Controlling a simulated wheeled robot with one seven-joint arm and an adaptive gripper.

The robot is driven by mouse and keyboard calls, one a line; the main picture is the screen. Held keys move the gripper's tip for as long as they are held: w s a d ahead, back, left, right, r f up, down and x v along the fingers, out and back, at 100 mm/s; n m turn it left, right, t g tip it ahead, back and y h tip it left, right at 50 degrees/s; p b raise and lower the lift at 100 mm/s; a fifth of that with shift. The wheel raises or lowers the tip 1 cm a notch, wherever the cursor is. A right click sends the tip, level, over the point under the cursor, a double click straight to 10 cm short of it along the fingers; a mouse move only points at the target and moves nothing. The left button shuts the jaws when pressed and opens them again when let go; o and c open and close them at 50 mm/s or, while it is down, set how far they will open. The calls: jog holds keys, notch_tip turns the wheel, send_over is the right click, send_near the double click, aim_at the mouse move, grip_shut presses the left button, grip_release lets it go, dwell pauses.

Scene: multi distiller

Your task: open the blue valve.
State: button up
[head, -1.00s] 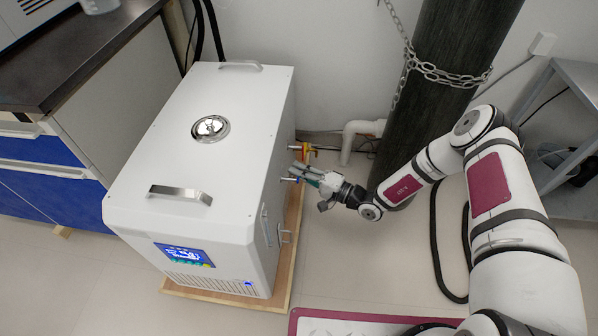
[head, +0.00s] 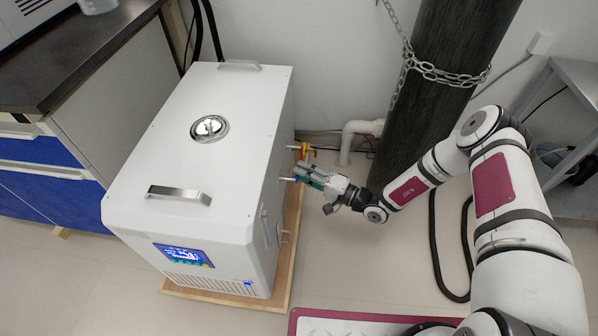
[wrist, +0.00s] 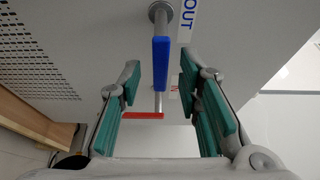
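The blue valve (wrist: 161,64) shows in the wrist view as a flat blue lever on a metal pipe near the "OUT" label. In the head view it is a small blue spot (head: 297,180) on the right side of the white machine (head: 200,140). My gripper (wrist: 160,78) is open, with green-padded fingers to the left and right of the lever in the picture. There is a gap on both sides, and I see no contact. In the head view my gripper (head: 308,174) is close beside the valve and partly hides it.
A second valve with a red handle (wrist: 143,115) sits beyond the blue one; its red and yellow parts (head: 304,151) show in the head view. A dark cylinder (head: 430,90) with a chain (head: 440,74) stands right of my gripper. A white pipe (head: 350,140) stands behind.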

jog(key=v, duration=1)
jog(key=shift+d, duration=0.15)
